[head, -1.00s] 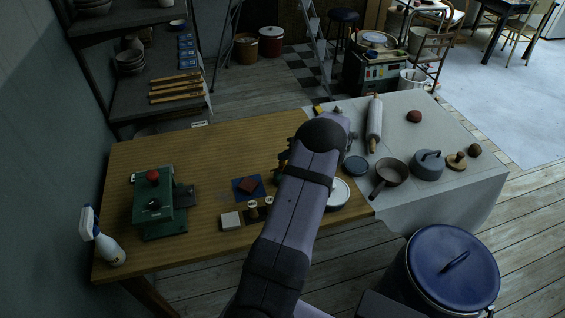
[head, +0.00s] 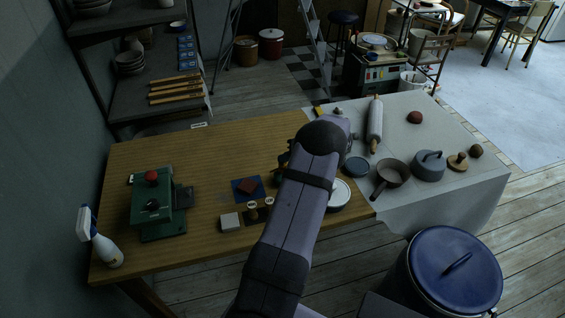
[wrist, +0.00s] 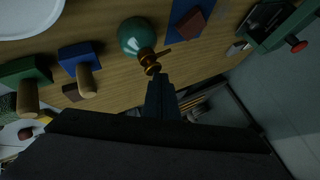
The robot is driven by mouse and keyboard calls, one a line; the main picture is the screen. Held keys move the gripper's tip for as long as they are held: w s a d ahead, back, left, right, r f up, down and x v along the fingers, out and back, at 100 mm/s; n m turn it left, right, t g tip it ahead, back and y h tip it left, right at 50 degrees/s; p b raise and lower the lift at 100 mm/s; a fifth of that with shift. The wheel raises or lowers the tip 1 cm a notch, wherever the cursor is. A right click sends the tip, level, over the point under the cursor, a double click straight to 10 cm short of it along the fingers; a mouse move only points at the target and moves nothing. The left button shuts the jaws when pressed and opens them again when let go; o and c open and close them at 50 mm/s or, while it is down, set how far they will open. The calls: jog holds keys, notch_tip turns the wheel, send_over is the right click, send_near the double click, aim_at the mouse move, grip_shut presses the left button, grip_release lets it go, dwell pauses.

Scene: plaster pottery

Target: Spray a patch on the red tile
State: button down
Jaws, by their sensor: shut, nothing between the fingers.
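The red tile (head: 248,186) lies on a blue square (head: 236,194) near the middle of the wooden table. In the wrist view the red tile (wrist: 191,23) shows near the top edge. A round teal bottle (wrist: 137,35) with a brass neck and spout stands just beyond my gripper's fingertips. In the head view it is mostly hidden by my arm. My gripper (wrist: 159,84) is shut and empty, its tips close to the brass neck; I cannot tell whether they touch it.
A green press (head: 152,207) with a red knob stands left of the tile. A white block (head: 230,221) lies in front of it. Wooden-handled tools (wrist: 86,81) stand left of the teal bottle in the wrist view. Pans and a rolling pin (head: 375,120) occupy the cloth-covered right side.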

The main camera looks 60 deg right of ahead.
aim_at(285, 165)
jog(key=shift+f, duration=0.2)
jog(key=shift+r, duration=0.7)
jog(key=shift+r, duration=0.1)
jog(key=shift+r+p, duration=0.95)
jog(key=shift+r, duration=1.95)
dwell(0.7)
notch_tip(285, 165, up, 3)
jog(key=p, duration=0.3)
jog(key=shift+f, duration=0.1)
